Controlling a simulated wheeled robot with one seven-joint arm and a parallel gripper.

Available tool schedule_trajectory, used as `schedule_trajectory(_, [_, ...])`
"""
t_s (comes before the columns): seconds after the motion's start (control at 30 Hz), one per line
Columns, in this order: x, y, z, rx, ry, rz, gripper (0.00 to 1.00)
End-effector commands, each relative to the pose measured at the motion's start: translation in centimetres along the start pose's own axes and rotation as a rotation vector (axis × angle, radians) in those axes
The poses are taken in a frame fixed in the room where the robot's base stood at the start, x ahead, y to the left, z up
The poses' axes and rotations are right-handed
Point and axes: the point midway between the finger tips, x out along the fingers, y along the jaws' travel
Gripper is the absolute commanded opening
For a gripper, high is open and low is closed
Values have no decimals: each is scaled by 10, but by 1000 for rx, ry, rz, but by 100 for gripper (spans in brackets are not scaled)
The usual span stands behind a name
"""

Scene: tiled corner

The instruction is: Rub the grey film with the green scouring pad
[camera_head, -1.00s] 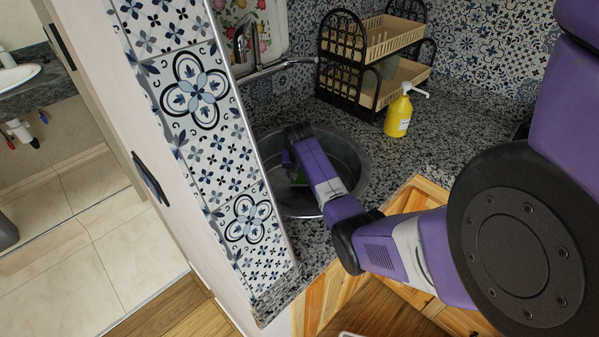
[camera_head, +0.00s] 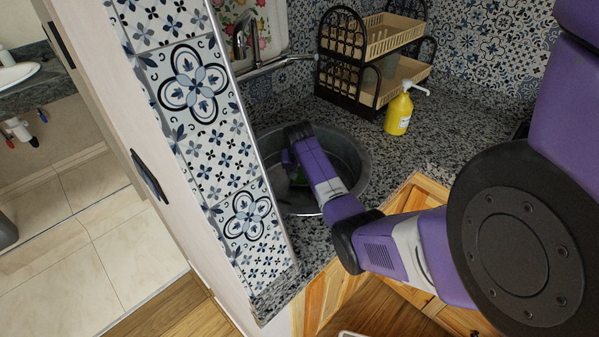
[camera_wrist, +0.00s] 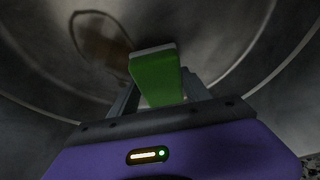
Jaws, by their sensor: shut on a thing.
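The green scouring pad (camera_wrist: 157,78) is between the fingers of my gripper (camera_wrist: 158,97) in the wrist view, with a pale edge at its far end. My gripper is shut on it, inside the round metal sink (camera_head: 352,165). A dull brownish-grey film patch (camera_wrist: 100,38) lies on the sink's surface, just beyond and left of the pad in the wrist view. I cannot tell whether the pad touches the film. In the head view my arm hides most of the pad and the sink's middle.
A tap (camera_head: 243,38) stands behind the sink. A yellow pump bottle (camera_head: 398,114) and a two-tier rack (camera_head: 378,60) stand on the speckled counter to the right. A tiled wall edge (camera_head: 215,130) rises close at the left of the sink.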

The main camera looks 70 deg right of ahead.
Motion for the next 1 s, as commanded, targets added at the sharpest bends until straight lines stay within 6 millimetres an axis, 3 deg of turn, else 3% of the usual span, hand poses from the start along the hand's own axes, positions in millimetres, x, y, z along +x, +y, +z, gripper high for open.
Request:
schedule_trajectory(0.77, [14,0,6,0,0,0,23])
schedule_trajectory(1.0, [10,3,8,0,-1,0,23])
